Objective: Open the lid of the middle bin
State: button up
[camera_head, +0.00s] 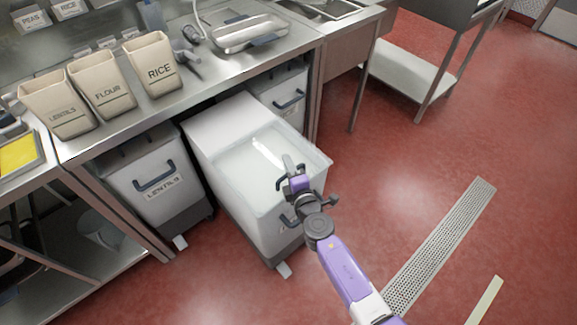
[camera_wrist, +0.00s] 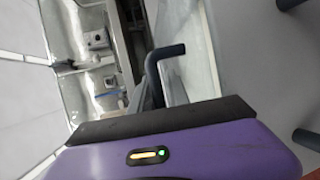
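The middle bin (camera_head: 247,205) is a white bin pulled out from under the counter. Its top has an opaque white rear part (camera_head: 229,119) and a clear-looking front part (camera_head: 245,165) over pale contents. That clear front part looks down, not raised. My gripper (camera_head: 291,172) is over the bin's front top edge, by a dark handle (camera_head: 280,182). In the wrist view a dark bent handle (camera_wrist: 163,55) shows just past the purple gripper body. I cannot tell whether the fingers touch or hold it. The fingertips are not clear in either view.
A closed lentils bin (camera_head: 150,185) stands to the left and another bin (camera_head: 285,95) to the right, both under the steel counter (camera_head: 215,70). Tubs labelled lentils, flour and rice (camera_head: 153,65) stand on the counter. The red floor to the right is open.

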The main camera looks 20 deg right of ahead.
jog(key=shift+c, duration=0.2)
grip_shut()
dwell(1.3)
